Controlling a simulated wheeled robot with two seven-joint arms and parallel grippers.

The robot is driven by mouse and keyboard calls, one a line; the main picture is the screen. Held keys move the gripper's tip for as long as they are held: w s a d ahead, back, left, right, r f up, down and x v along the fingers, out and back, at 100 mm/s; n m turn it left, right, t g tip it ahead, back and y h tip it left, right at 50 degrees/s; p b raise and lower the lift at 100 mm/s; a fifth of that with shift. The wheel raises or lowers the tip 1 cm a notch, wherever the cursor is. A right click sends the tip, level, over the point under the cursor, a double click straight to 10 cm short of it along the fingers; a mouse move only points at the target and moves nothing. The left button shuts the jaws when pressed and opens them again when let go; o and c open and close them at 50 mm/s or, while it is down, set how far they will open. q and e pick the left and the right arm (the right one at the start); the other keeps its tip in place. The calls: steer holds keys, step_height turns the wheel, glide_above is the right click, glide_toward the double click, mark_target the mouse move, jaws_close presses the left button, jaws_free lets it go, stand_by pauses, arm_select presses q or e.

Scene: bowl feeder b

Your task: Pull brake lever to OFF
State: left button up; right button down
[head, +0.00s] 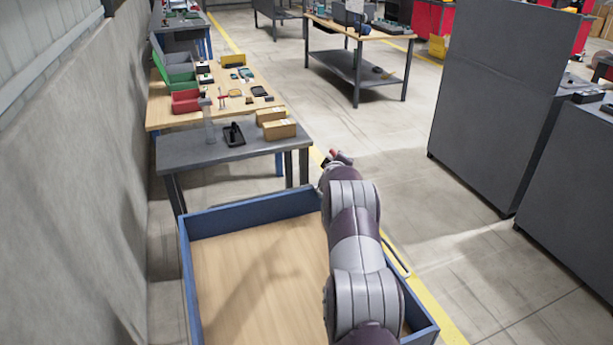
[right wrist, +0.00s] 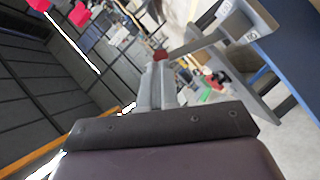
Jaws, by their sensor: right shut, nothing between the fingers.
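The brake lever (right wrist: 205,43) shows in the right wrist view as a grey bar. It runs from a grey bracket plate (right wrist: 252,20) at the upper right to a red knob (right wrist: 160,55). The plate carries small dark lettering that I cannot read surely. My right gripper (right wrist: 157,70) is shut and empty, its fingertips close to the red knob; I cannot tell if they touch. In the head view the red knob (head: 334,153) shows just past my right wrist, at the cart's far right corner. My right arm hides the bracket there. My left gripper is not in view.
The blue-framed cart (head: 250,206) with a bare wooden deck lies below my right arm. A grey table (head: 190,153) with boxes stands beyond it, near the left wall. Tall grey cabinets (head: 490,95) stand at the right, with clear floor between.

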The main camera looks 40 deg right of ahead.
steer(key=shift+s+d+f, duration=0.2)
steer(key=shift+d, duration=0.45)
steer(key=shift+s+d+f, duration=0.15)
steer(key=shift+d, duration=0.45)
steer(key=shift+s, duration=0.1)
steer(key=v, duration=1.2)
steer(key=shift+s+a+b, duration=0.2)
steer(key=shift+a+b, duration=0.05)
steer(key=shift+b, duration=0.2)
